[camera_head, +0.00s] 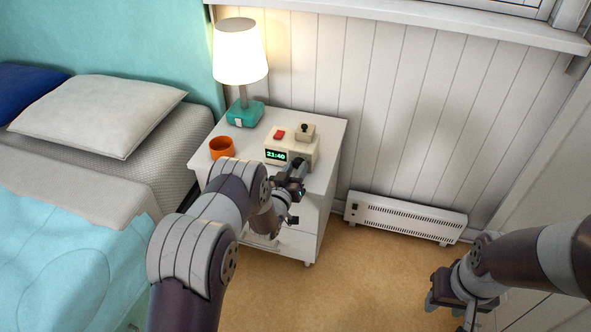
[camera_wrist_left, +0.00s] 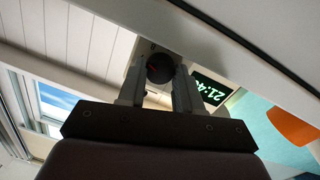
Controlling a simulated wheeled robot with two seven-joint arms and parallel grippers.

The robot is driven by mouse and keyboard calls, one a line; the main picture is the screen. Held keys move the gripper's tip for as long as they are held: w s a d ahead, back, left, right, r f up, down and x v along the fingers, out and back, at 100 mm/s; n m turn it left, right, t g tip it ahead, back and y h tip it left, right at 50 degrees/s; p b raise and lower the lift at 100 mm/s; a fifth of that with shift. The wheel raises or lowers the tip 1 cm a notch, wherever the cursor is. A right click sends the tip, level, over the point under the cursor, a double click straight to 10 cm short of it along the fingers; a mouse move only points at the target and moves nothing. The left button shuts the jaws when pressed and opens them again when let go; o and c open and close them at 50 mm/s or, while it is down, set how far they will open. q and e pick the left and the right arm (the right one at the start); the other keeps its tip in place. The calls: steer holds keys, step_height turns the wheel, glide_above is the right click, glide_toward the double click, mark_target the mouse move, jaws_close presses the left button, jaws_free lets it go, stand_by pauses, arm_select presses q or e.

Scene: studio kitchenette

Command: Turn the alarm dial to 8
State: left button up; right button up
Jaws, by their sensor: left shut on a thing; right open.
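The cream alarm clock (camera_head: 313,156) stands on the white nightstand, its green display (camera_head: 276,156) reading 21:40. My left gripper (camera_head: 296,170) is at the front of the clock, right of the display. In the left wrist view the dark round dial (camera_wrist_left: 160,68) with a red mark sits between the fingertips of my left gripper (camera_wrist_left: 160,77), which is shut on it. The display (camera_wrist_left: 210,88) shows beside the fingers. The gripper hides the dial in the head view; I cannot read its number. My right gripper (camera_head: 450,304) is open and empty, low at the right.
An orange cup (camera_head: 222,148) and a lit lamp (camera_head: 240,55) stand left of the clock on the nightstand (camera_head: 330,128). A red button (camera_head: 280,135) and a small block with a black knob (camera_head: 305,131) are on the clock's top. A heater (camera_head: 405,217) stands along the wall.

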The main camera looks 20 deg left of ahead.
arm_select(q)
steer(key=m, duration=0.4)
steer(key=shift+m, duration=0.3)
stand_by(0.3)
steer(key=o, duration=1)
steer(key=shift+o, duration=0.2)
steer(key=s+a+p, duration=0.1)
steer(key=s+p, duration=0.2)
steer(key=s, duration=0.9)
steer(key=shift+s+r, duration=0.35)
